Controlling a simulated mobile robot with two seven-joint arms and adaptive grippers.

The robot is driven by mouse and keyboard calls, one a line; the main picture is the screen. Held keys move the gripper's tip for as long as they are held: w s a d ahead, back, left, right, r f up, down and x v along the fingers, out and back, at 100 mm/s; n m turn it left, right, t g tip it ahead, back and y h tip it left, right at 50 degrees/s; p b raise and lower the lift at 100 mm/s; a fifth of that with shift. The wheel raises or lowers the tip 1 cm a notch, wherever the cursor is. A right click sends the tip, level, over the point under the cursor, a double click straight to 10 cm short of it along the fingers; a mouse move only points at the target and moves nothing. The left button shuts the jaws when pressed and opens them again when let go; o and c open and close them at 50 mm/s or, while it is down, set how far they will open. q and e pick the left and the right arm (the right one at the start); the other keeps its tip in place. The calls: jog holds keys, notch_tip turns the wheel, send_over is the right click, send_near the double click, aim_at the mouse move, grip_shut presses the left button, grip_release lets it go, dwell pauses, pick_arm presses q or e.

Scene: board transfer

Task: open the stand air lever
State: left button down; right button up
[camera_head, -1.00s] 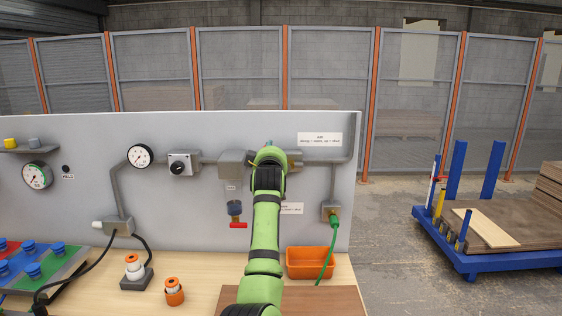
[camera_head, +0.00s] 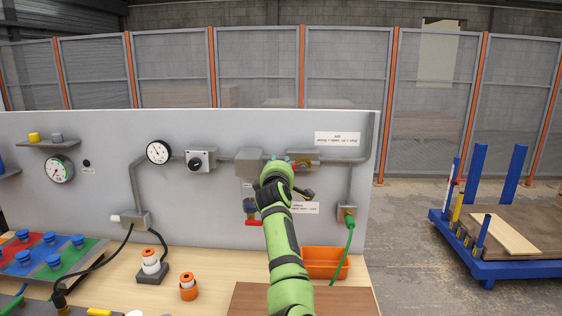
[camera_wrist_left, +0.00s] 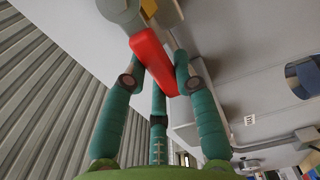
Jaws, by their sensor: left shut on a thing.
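The air lever is a red handle (camera_wrist_left: 152,62) on a valve with brass and grey parts. In the left wrist view it lies between the teal fingers of my left gripper (camera_wrist_left: 157,75), which is shut on it. In the head view the brass valve body (camera_head: 303,158) sits on the grey pipe, below a white label (camera_head: 338,138) reading AIR, along = open, up = shut. My green wrist covers most of the lever and my left gripper (camera_head: 284,166) there. The lever's exact angle is hard to tell. My right gripper is not in view.
A second red handle (camera_head: 254,223) hangs under the filter left of my arm. A green hose (camera_head: 348,240) drops from an outlet at right. A blue cart (camera_head: 510,268) stands at the right.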

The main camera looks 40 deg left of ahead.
pick_arm(q)
jog(key=shift+f+n, duration=0.15)
jog(key=shift+n, duration=0.25)
jog(key=c, duration=0.9)
grip_release()
jog(key=shift+c, duration=0.2)
jog(key=v, duration=0.7)
jog(key=shift+s, duration=0.25)
jog(key=shift+d, duration=0.1)
